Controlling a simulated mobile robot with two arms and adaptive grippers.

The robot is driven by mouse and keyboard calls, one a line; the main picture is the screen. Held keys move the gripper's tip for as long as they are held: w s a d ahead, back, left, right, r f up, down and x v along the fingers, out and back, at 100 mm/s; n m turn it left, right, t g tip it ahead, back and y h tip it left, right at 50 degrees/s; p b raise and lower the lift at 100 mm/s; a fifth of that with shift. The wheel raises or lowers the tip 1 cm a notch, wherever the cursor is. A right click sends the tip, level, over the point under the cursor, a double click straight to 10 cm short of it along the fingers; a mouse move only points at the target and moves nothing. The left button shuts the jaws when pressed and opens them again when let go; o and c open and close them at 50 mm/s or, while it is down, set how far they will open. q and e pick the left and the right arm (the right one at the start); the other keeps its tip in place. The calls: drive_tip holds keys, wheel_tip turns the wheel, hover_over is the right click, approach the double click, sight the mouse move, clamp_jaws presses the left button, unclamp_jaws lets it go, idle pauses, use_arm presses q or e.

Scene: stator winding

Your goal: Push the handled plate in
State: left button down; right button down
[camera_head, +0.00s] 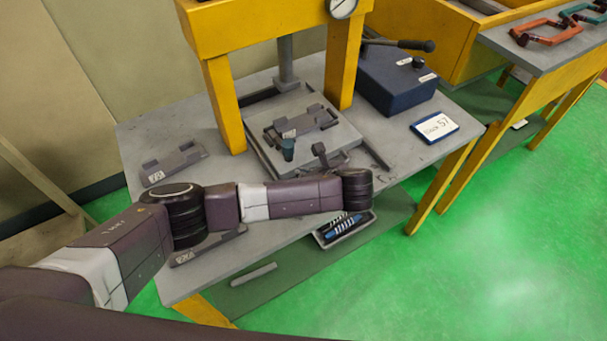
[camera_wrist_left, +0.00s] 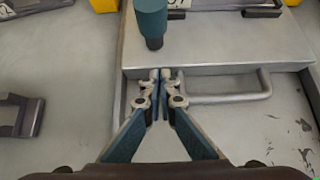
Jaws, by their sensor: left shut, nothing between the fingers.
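The handled plate (camera_wrist_left: 225,50) is a flat grey slab with a bar handle (camera_wrist_left: 235,98) on its near edge, in the left wrist view. In the head view the plate (camera_head: 343,136) lies on the table under the yellow press frame. A dark fixture part (camera_head: 307,122) and a teal cylinder (camera_head: 288,149) are on the plate. My left gripper (camera_wrist_left: 160,74) is shut and empty, its tips at the plate's near edge, left of the handle and just below the cylinder in view. Whether they touch the plate is unclear. My left arm partly hides the area in the head view. My right gripper is not visible.
The yellow press (camera_head: 225,100) stands over the plate. A dark blue box with a lever (camera_head: 395,80) and a label card (camera_head: 434,127) are to the right. Grey brackets (camera_head: 175,162) lie at the left. A tray of tools (camera_head: 343,230) shows below the arm.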

use_arm(q)
drive_tip(key=w+a, duration=0.1)
drive_tip(key=w, duration=0.1)
drive_tip(key=w+a, duration=0.4)
drive_tip(key=shift+w, duration=0.3)
drive_tip(key=shift+w+a, duration=0.15)
drive_tip(key=shift+w, duration=0.05)
drive_tip(key=shift+r, duration=0.25)
